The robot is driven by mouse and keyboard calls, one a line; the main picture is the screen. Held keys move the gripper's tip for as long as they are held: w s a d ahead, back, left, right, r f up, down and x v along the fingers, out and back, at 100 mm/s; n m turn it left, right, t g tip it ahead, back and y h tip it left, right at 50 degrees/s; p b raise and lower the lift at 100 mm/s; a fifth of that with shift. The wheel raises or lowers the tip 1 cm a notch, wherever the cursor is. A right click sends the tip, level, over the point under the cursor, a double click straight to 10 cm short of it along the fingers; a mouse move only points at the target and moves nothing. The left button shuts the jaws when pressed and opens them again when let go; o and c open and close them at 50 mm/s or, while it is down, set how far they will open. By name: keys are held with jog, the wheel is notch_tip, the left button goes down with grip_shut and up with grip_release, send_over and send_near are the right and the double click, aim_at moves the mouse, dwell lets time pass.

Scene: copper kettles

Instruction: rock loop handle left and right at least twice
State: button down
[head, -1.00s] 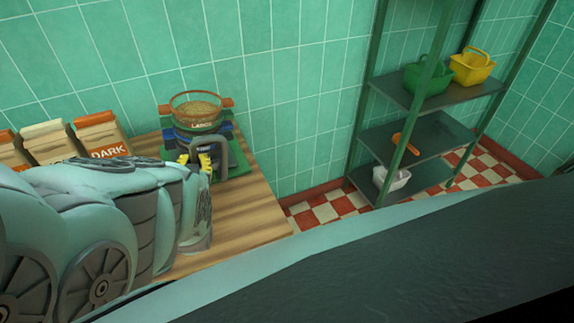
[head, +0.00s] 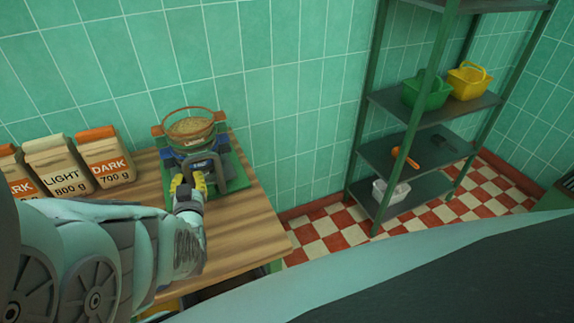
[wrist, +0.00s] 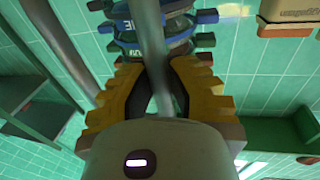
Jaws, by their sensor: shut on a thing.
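The loop handle (head: 216,166) is a grey metal loop on the front of a blue sieve stand (head: 229,160). My gripper (head: 188,185) has yellow fingers and is shut on the left leg of the loop. In the wrist view, the fingers of my gripper (wrist: 157,82) close on both sides of a blurred grey bar, the gripped leg of the loop handle (wrist: 155,40). Another grey bar of the loop (wrist: 62,45) runs at the left of that view. The fingers partly hide the loop's lower left in the head view.
A copper-rimmed sieve (head: 190,111) holding tan grains tops the stand, on a green base (head: 238,180). Paper bags (head: 107,160) stand left on the wooden table (head: 235,232). A green shelf (head: 455,107) with tubs stands right across open checkered floor.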

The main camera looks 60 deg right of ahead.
jog(key=c, duration=0.9)
grip_release()
jog(key=shift+s+a, duration=0.1)
jog(key=shift+s, duration=0.1)
jog(key=v, duration=1.1)
jog(key=shift+s+a, duration=0.25)
